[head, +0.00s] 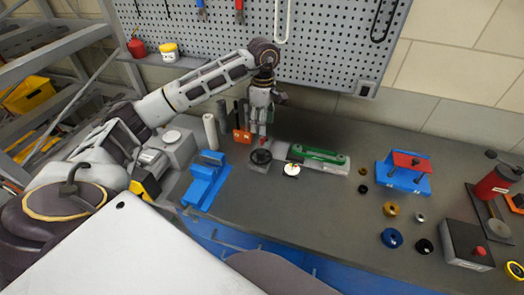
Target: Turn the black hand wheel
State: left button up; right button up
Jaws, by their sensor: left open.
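The black hand wheel (261,157) sits on a small grey base on the bench, near a green and grey unit. My left arm comes in from the left and reaches over the bench. My left gripper (259,128) points down just above and behind the wheel, with its fingers apart. Small red parts show between the fingertips and the wheel. I cannot tell whether the fingers touch the wheel. My right gripper is not in view.
A blue vise (204,182) stands left of the wheel. A round white-topped piece (291,170) is close on its right. A blue stand with a red plate (408,161), several loose rings and a grey box with a red button (466,245) lie further right. A pegboard (330,35) rises behind.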

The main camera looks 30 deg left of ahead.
aim_at(261, 151)
pick_arm(q)
jog(key=m, duration=0.5)
jog(key=shift+m, duration=0.4)
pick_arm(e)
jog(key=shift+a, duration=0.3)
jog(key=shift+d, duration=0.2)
pick_arm(q)
jog(key=shift+f, duration=0.15)
jog(key=f+p, duration=0.1)
jog(key=f, duration=0.5)
jog(key=f+p, duration=0.1)
jog(key=f, duration=0.6)
jog(key=shift+s+a+f, duration=0.1)
jog(key=shift+s+f, duration=0.1)
jog(key=shift+f, duration=0.05)
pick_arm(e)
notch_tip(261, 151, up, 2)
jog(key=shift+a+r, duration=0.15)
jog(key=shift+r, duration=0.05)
